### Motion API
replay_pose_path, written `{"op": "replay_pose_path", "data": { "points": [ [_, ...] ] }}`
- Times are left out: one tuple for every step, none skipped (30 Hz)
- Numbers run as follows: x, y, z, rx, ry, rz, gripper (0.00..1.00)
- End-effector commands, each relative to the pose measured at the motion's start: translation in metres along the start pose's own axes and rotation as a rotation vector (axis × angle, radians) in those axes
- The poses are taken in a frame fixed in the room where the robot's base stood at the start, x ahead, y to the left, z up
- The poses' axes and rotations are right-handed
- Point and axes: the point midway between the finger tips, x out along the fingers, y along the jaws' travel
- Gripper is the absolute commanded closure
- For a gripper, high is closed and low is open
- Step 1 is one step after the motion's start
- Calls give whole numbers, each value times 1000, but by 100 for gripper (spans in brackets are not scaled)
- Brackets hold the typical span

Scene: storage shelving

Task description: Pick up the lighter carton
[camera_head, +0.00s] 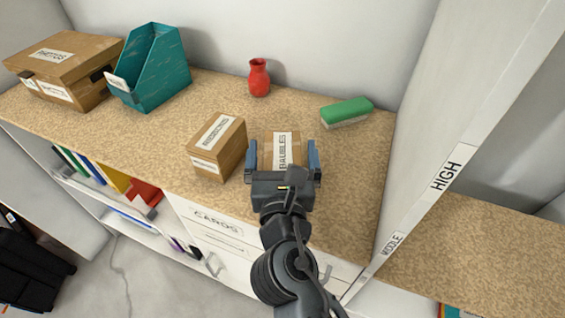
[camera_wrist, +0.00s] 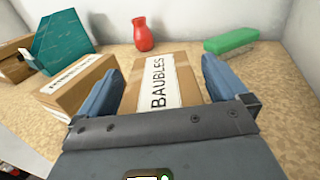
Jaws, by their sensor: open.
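Two small brown cartons stand side by side on the speckled countertop (camera_head: 345,205). The right carton (camera_head: 281,144) has a white label reading BAUBLES; it also shows in the wrist view (camera_wrist: 163,80). The left carton (camera_head: 217,148) has a white label whose word I cannot read surely; it also shows in the wrist view (camera_wrist: 80,88). My gripper (camera_head: 282,158) is open, with one blue finger on each side of the BAUBLES carton. In the wrist view the left finger lies between the two cartons. I cannot tell whether the fingers touch the carton. Which carton is lighter does not show.
A red vase (camera_head: 259,77) and a green-topped brush (camera_head: 346,112) stand behind the cartons. A teal file holder (camera_head: 155,70) and a larger cardboard box (camera_head: 62,68) are at the left. A white upright panel (camera_head: 425,150) bounds the right side.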

Motion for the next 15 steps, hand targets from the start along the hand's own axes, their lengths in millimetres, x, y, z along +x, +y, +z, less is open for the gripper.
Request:
{"op": "replay_pose_path", "data": {
  "points": [
    [0, 0, 0, 0, 0, 0, 0],
    [0, 0, 0, 0, 0, 0, 0],
    [0, 0, 0, 0, 0, 0, 0],
    [0, 0, 0, 0, 0, 0, 0],
    [0, 0, 0, 0, 0, 0, 3],
    [0, 0, 0, 0, 0, 0, 7],
    [0, 0, 0, 0, 0, 0, 10],
    [0, 0, 0, 0, 0, 0, 12],
    [0, 0, 0, 0, 0, 0, 16],
    [0, 0, 0, -1, 0, 0, 19],
    [0, 0, 0, -1, 0, 0, 22],
    [0, 0, 0, -1, 0, 0, 26],
    [0, 0, 0, -1, 0, 0, 29],
    [0, 0, 0, -1, 0, 0, 32],
    [-1, 0, 0, -1, 0, 0, 35]
  ]
}}
